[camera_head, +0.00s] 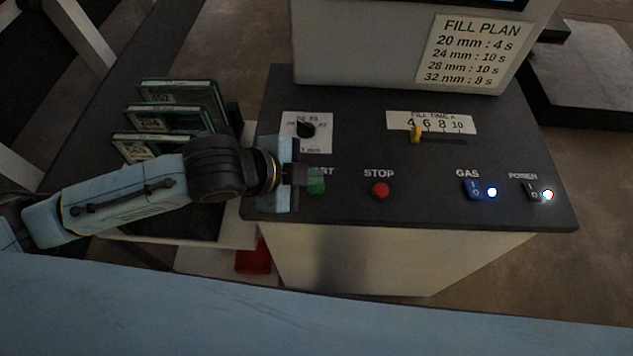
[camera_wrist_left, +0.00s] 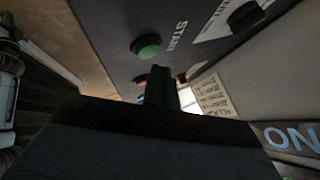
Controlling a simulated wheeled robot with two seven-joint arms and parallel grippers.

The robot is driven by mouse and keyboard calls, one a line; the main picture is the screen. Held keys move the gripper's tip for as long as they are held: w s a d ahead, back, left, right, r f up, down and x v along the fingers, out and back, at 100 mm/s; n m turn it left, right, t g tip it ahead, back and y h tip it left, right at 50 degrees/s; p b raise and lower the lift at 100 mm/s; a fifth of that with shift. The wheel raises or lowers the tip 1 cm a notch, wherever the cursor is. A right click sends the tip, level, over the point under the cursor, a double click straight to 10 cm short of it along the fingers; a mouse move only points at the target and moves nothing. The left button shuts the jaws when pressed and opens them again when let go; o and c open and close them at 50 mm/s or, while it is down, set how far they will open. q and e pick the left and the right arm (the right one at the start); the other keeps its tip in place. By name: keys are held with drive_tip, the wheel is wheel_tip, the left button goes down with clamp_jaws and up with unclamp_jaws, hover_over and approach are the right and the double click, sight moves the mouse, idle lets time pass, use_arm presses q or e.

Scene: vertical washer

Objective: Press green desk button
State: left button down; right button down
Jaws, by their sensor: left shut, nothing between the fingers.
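The green START button (camera_head: 316,186) is on the dark control desk (camera_head: 350,215), near its left front corner. My left gripper (camera_head: 304,175) is shut and empty, with its fingertips beside the button and covering part of it and its label in the head view. In the left wrist view the green button (camera_wrist_left: 146,46) stands clear of the shut fingers (camera_wrist_left: 160,88), which sit below it in the picture. I cannot tell whether the fingertips touch it; a gap shows in the wrist view. My right gripper is not in view.
A red STOP button (camera_head: 380,190) sits to the right of the green one. Further right are a blue GAS switch (camera_head: 475,189) and a POWER switch (camera_head: 533,191), both lit. Behind are a black knob (camera_head: 305,129) and a yellow slider (camera_head: 416,133). Several racked panels (camera_head: 180,120) stand left.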

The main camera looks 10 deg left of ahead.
sight(310, 189)
use_arm(q)
drive_tip(key=shift+f, duration=0.15)
drive_tip(key=shift+f, duration=0.25)
drive_tip(key=shift+f, duration=0.6)
idle(0.8)
drive_tip(key=shift+r+p, duration=0.95)
drive_tip(key=shift+p, duration=0.3)
wheel_tip(310, 189, up, 5)
drive_tip(key=p, duration=0.6)
drive_tip(key=shift+r, duration=0.1)
